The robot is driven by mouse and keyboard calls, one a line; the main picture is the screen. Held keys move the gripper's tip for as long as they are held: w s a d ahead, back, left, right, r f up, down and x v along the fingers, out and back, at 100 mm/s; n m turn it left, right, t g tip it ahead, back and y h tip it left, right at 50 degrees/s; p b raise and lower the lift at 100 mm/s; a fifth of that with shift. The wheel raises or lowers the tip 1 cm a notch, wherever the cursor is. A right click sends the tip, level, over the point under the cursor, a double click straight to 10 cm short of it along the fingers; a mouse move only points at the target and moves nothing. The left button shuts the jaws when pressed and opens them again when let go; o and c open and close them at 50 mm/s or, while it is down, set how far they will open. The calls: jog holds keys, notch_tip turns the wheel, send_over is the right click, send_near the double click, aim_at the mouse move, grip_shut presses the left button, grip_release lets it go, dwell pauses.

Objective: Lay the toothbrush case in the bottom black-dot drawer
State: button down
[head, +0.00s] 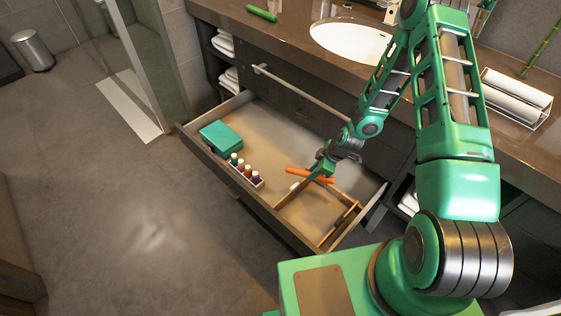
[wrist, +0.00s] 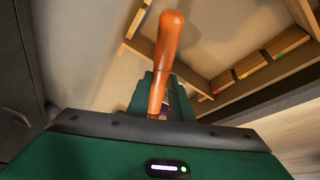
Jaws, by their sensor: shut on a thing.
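An orange elongated case, which I take to be the toothbrush case (head: 300,171), is held in my gripper (head: 323,170). In the wrist view the orange case (wrist: 169,45) sticks out away from the camera between the green fingers (wrist: 160,95), which are shut on it. The case is over the open drawer (head: 257,130), near its wooden dividers (head: 340,222); I cannot tell its exact height above the drawer floor. No black dot is clear on the drawer.
A teal box (head: 221,137) and a small tray of several bottles (head: 246,174) occupy the drawer's left part. The drawer's back middle is bare. A green cylinder (head: 262,13), a basin (head: 350,38) and a rolled-towel rack (head: 515,96) are on the counter above.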

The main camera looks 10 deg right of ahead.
aim_at(304, 172)
jog(key=a+n+g, duration=0.1)
jog(key=n, duration=0.1)
jog(key=w+a+n+g, duration=0.1)
jog(key=n, duration=0.1)
jog(key=n+g, duration=0.1)
jog(key=n, duration=0.2)
jog(key=shift+w+a+f+y, duration=0.3)
jog(key=shift+a+f+y, duration=0.05)
jog(key=shift+a+y, duration=0.05)
jog(key=n+g, duration=0.1)
jog(key=n, duration=0.1)
jog(key=a+n+g, duration=0.1)
jog(key=n, duration=0.2)
jog(key=shift+w+r+h, duration=0.1)
jog(key=shift+r+h, duration=0.05)
jog(key=shift+h, duration=0.25)
jog(key=shift+n, duration=0.3)
jog(key=s+d+f, duration=0.1)
jog(key=s+f, duration=0.1)
jog(key=s, duration=0.1)
jog(key=s+d+f, duration=0.1)
jog(key=s+f, duration=0.1)
jog(key=s, duration=0.2)
jog(key=s+d+f, duration=0.2)
jog(key=s+f, duration=0.1)
jog(key=s, duration=0.1)
jog(key=shift+w+f, duration=0.1)
jog(key=shift+f, duration=1.9)
jog(key=c, duration=1.6)
grip_release()
